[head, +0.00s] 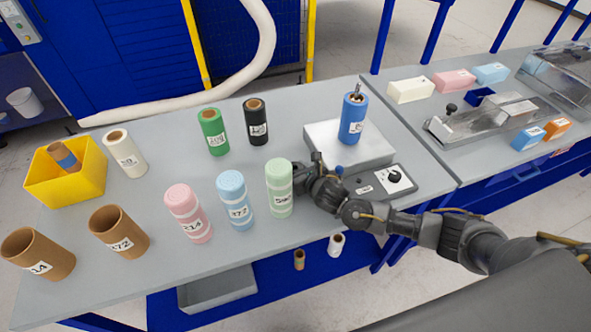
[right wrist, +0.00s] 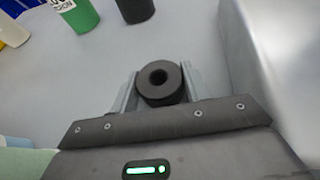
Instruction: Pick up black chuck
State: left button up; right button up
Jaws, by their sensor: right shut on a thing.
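The black chuck (right wrist: 160,82), a short dark cylinder with a hole in its top face, shows in the right wrist view. It sits between the two grey fingers of my right gripper (right wrist: 159,92), which is shut on it. In the head view, my right gripper (head: 306,170) is low over the grey table, just right of the light green roll and in front of the metal block with the blue roll. The chuck is mostly hidden there by the gripper. I cannot tell whether it touches the table. My left gripper is not in view.
The green foam roll (head: 279,188) stands close to the left of my gripper. The metal block (head: 350,155) with a blue roll (head: 353,119) and a control box (head: 381,184) are close on its right. Black (head: 256,123) and green (head: 213,132) rolls stand farther back.

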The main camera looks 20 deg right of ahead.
notch_tip(320, 180, up, 18)
jog(key=shift+b, duration=0.35)
